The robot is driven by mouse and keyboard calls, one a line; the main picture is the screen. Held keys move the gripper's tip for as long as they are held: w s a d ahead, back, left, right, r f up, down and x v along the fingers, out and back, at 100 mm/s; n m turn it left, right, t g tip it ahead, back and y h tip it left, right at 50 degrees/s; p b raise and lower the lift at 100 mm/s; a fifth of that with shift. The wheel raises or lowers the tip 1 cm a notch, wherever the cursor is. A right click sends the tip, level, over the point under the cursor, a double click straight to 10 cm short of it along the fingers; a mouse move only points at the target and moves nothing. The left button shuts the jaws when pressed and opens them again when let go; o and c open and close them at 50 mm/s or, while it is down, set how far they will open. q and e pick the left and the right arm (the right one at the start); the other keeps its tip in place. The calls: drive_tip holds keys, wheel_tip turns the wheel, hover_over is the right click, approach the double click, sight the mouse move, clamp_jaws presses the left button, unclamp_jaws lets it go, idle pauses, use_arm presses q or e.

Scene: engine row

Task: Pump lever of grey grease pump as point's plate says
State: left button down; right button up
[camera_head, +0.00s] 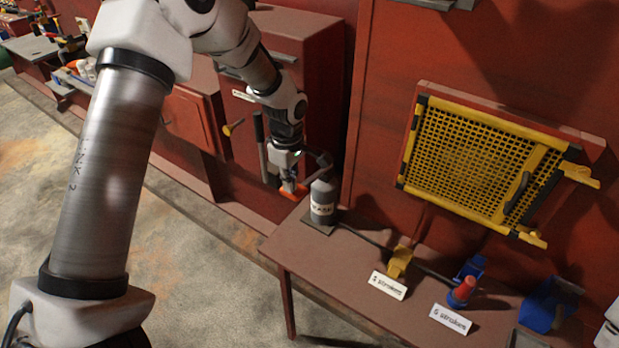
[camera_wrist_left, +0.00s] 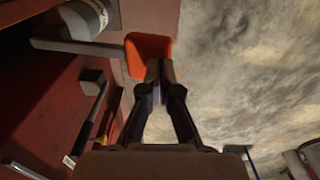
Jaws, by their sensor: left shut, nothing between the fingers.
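The grey grease pump (camera_head: 322,203), a cylinder with a label, stands at the left end of the brown bench. Its lever ends in an orange pad (camera_head: 294,191), which also shows in the left wrist view (camera_wrist_left: 148,44) with the grey lever bar (camera_wrist_left: 78,47) and part of the pump (camera_wrist_left: 88,16). My left gripper (camera_head: 287,176) is shut and empty, its tips at the orange pad; I cannot tell whether they touch it. Two white plates stand on the bench, one by a yellow point (camera_head: 399,262), one by a red and blue point (camera_head: 462,291). Both read "strokes"; their numbers are small, perhaps 5.
The brown bench (camera_head: 345,262) runs along the red machine wall. A yellow mesh guard (camera_head: 470,160) hangs above it. A blue bin (camera_head: 548,305) is at the right. A red cabinet stands behind my left arm. Open floor (camera_head: 215,275) lies at the front left.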

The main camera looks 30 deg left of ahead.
sight(291, 199)
use_arm(q)
drive_tip(key=shift+f+b, duration=1.55)
drive_tip(key=shift+f, duration=1.3)
wheel_tip(291, 199, up, 6)
drive_tip(key=p, duration=0.5)
drive_tip(key=shift+f, duration=0.2)
